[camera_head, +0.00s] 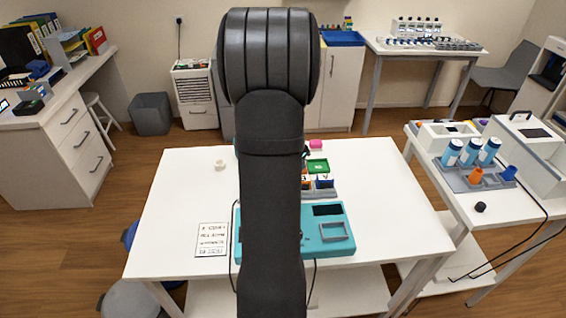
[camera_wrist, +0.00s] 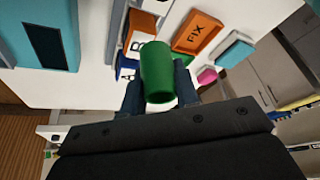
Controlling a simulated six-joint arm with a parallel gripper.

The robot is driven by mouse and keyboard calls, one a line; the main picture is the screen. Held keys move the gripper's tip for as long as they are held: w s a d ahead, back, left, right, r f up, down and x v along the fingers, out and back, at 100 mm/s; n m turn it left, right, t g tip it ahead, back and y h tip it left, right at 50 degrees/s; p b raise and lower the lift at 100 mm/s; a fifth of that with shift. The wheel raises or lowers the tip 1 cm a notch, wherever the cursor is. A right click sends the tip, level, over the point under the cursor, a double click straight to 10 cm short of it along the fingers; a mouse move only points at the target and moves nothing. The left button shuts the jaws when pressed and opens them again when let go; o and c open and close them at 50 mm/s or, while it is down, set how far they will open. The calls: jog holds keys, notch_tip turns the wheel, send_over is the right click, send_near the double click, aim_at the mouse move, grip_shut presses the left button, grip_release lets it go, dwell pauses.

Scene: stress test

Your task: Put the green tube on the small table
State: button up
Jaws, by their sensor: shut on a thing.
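The green tube (camera_wrist: 157,72) is in the wrist view, between the two dark fingers of my gripper (camera_wrist: 158,92). My gripper is shut on it, and the tube's end points toward the wrist camera. White tabletop with blocks shows beyond the tube. In the head view my dark arm hides the gripper and the tube. A white table (camera_head: 185,185) stands in the middle of the head view, and a smaller white side table (camera_head: 433,168) stands at the right. I cannot tell from its look alone which is the small table.
An orange FIX block (camera_wrist: 197,33) lies near the tube in the wrist view. A grey rack (camera_head: 453,180) with blue-white bottles crowds the side table.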

jog(key=shift+s+d+r, duration=0.5)
jog(key=shift+d, duration=0.25)
jog(key=a+n+y, duration=0.1)
jog(key=a+n, duration=0.2)
jog(key=s+a+f+n+t+y, duration=0.1)
jog(key=a+n, duration=0.1)
jog(key=a, duration=0.1)
jog(key=a+f+n+y, duration=0.1)
jog(key=a+n, duration=0.2)
jog(key=a, duration=0.1)
jog(key=shift+s+f+n, duration=0.2)
jog(key=shift+s+n, duration=0.05)
jog(key=shift+n, duration=0.05)
jog(key=d, duration=0.3)
jog(key=w+d+r, duration=0.1)
jog(key=d, duration=0.2)
jog(key=w+d+r, duration=0.1)
jog(key=d, duration=0.2)
jog(key=shift+d+r, duration=0.1)
jog(key=shift+r, duration=0.15)
jog(key=w+a+f, duration=0.2)
jog(key=a, duration=0.1)
jog(key=w+a+f, duration=0.2)
jog(key=a, duration=0.1)
jog(key=w+a+f, duration=0.2)
jog(key=a, duration=0.1)
jog(key=shift+a+f, duration=0.15)
jog(key=shift+f, duration=2.25)
